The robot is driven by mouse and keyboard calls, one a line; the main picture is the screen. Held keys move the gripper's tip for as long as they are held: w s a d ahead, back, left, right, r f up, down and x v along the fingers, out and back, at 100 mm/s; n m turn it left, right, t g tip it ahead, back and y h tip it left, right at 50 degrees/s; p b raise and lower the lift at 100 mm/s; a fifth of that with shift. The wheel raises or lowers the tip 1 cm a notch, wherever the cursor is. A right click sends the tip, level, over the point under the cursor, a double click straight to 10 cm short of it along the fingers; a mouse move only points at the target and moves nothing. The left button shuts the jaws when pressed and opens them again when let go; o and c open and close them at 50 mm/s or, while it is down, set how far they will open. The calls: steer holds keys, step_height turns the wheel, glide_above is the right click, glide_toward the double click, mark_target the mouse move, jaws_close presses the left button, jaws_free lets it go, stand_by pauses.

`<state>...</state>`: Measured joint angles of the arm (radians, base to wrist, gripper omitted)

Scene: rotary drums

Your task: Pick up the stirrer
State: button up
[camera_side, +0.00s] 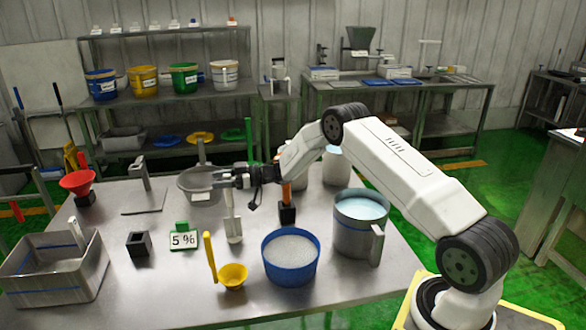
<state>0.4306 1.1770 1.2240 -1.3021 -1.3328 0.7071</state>
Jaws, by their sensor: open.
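My gripper (218,180) is above the middle of the steel table, pointing left in the picture, open and with nothing seen between its fingers. A white upright tool (233,226) with a broad lower end stands below the gripper; its top is close to or partly behind the gripper. An orange-handled tool (286,192) stands upright in a black block (287,213) just right of the gripper, partly covered by my wrist. I cannot tell for sure which of these is the stirrer, or whether the gripper touches either.
In front are a blue tub of white grains (291,258), a yellow ladle (232,275) and a "5 %" sign (184,239). A metal jug (361,226) stands right. A metal bin (50,277) and red funnel (78,181) are left.

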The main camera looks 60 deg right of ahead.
jaws_close()
stand_by(1.4)
